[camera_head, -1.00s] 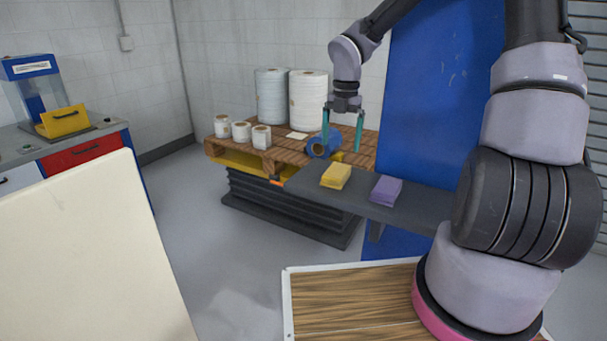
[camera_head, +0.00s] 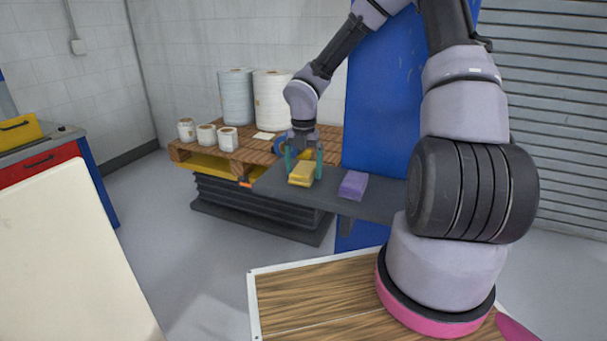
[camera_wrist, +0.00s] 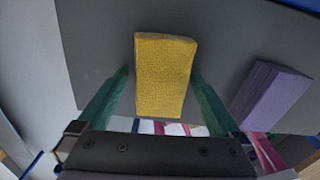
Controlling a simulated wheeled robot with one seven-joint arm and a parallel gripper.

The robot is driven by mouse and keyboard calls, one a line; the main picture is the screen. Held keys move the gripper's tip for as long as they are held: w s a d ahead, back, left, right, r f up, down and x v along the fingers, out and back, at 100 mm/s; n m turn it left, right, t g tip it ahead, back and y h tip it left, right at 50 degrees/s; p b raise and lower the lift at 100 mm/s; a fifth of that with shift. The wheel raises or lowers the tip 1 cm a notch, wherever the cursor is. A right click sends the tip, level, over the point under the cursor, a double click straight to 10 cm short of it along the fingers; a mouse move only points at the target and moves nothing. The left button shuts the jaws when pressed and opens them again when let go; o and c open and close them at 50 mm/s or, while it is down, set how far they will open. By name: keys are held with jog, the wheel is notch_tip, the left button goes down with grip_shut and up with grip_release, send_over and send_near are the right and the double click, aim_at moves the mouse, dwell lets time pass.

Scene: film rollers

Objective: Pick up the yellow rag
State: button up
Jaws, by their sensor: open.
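The yellow rag (camera_head: 301,173), a folded block, lies on the grey shelf (camera_head: 385,207) near its left end. It also shows in the wrist view (camera_wrist: 164,75), upper middle. My gripper (camera_head: 304,173) is open, with its two green fingers at the left and right sides of the yellow rag. Whether the fingertips reach down to the shelf is hard to tell.
A purple rag (camera_head: 353,185) lies on the shelf just right of the yellow one. A blue roll (camera_head: 281,146) lies on the wooden pallet (camera_head: 250,153) behind, beside several white rolls. A blue panel (camera_head: 376,100) stands behind the shelf.

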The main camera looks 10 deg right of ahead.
aim_at(304, 168)
jog(key=c, duration=1.2)
jog(key=shift+r, duration=0.1)
notch_tip(304, 168, up, 10)
jog(key=shift+f, duration=0.1)
